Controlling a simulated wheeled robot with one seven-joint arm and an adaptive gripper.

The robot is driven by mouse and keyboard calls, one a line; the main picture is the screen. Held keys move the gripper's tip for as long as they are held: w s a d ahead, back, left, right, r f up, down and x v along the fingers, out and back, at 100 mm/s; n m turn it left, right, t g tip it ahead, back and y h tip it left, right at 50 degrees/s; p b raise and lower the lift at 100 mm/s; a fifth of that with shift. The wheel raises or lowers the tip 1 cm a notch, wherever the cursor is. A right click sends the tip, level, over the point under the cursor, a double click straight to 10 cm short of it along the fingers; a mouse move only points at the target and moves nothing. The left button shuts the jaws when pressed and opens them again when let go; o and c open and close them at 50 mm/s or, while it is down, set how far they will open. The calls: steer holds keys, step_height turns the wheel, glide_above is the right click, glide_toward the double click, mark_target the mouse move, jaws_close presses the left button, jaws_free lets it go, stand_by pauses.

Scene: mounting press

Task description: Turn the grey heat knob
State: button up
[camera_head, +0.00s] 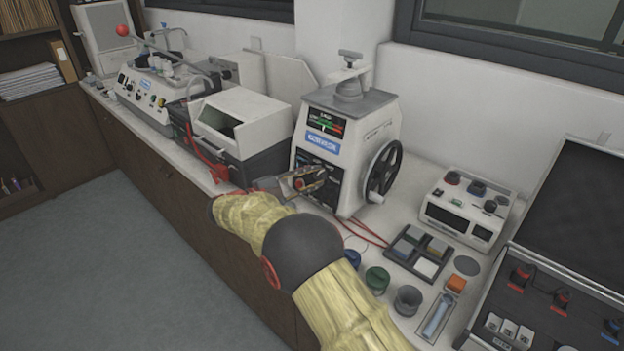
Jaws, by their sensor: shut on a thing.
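The mounting press (372,137) is a cream box with a dark front panel, a scale on top of its face and a blue label. My gripper (312,182) is at the dark front panel, its fingers pointing at it from the left. The fingers are shut on the grey heat knob, which is mostly hidden between them. Its pointer and setting are too small to read. My arm in a yellow sleeve reaches up from the bottom of the view.
A black handwheel (384,172) sticks out at the press's right side. A dark tray (402,262) with several coloured blocks, small jars and red cables lie at the right. A cream open-fronted unit (262,112) stands close at the left.

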steer(key=shift+m, duration=0.6)
steer(key=o, duration=1.2)
steer(key=shift+c, duration=0.2)
steer(key=shift+a, duration=0.1)
steer(key=v, duration=1.2)
steer(key=shift+w+r, duration=0.1)
steer(key=shift+w, duration=0.05)
